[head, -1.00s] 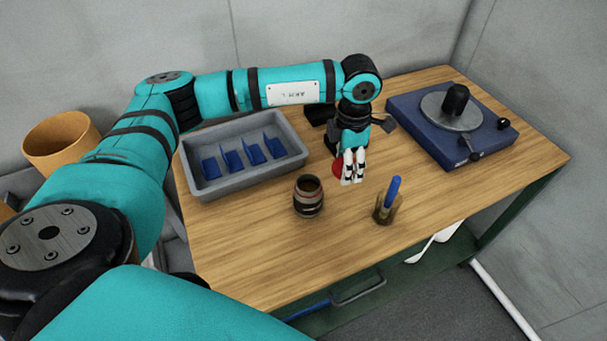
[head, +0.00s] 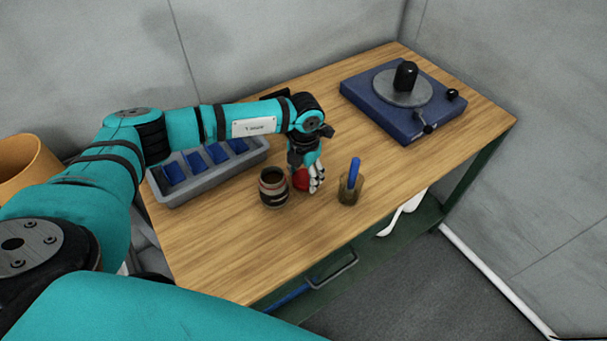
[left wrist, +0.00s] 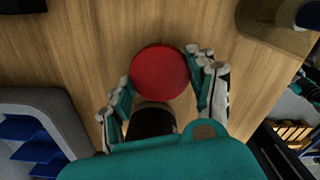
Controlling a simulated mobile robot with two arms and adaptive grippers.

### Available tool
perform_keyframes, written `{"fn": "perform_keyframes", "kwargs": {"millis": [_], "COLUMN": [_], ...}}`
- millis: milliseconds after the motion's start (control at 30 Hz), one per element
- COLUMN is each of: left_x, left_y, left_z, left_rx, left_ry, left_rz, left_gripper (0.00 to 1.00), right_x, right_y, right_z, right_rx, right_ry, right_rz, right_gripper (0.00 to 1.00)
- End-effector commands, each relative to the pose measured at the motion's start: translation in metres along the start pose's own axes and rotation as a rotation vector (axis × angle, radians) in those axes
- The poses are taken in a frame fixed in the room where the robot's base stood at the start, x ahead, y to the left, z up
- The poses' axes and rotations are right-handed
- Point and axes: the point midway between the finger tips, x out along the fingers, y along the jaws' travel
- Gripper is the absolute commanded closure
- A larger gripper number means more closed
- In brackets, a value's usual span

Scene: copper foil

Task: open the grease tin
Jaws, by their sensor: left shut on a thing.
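A round red thing, which seems to be the grease tin with its red top, shows as a red disc (left wrist: 159,72) in the left wrist view. In the head view the red tin (head: 301,180) sits between the jar and the glass, partly hidden by my fingers. My left gripper (head: 312,178) is shut on it, with white-tipped fingers on both sides in the left wrist view (left wrist: 160,90). A dark part shows below the disc; I cannot tell whether it is tin body or gripper. Whether the tin touches the table is unclear. My right gripper is not in view.
A dark banded jar (head: 274,188) stands close left of the gripper. A glass (head: 350,190) holding a blue-handled tool stands close right. A grey tray (head: 215,181) with blue dividers lies behind left, a blue turntable box (head: 400,112) at back right. The table's front (head: 235,255) is clear.

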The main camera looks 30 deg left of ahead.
Motion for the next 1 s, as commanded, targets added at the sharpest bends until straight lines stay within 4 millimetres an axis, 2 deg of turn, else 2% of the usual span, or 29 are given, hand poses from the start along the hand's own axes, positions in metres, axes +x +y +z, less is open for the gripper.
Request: {"fn": "perform_keyframes", "kwargs": {"millis": [100, 433, 467, 600, 967, 1000], "left_x": [0.010, 0.016, 0.014, 0.013, 0.007, 0.006], "left_y": [-0.001, 0.000, 0.000, 0.000, 0.000, 0.000], "left_z": [0.000, 0.000, 0.000, 0.000, 0.000, 0.001], "left_rx": [0.000, 0.001, 0.001, 0.001, 0.001, 0.001], "left_ry": [-0.001, -0.001, -0.001, -0.001, -0.002, -0.003], "left_rz": [0.000, 0.000, 0.000, 0.000, 0.000, 0.000], "left_gripper": [0.81, 0.81, 0.38, 0.20, 0.19, 0.19], "right_x": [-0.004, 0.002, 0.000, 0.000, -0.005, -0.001], "right_y": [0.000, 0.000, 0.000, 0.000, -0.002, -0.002], "right_z": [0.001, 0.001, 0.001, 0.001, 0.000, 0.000], "right_rx": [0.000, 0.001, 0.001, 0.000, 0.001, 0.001], "right_ry": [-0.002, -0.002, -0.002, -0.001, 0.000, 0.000], "right_rz": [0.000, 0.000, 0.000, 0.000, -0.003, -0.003], "right_gripper": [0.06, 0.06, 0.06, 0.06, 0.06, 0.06]}}
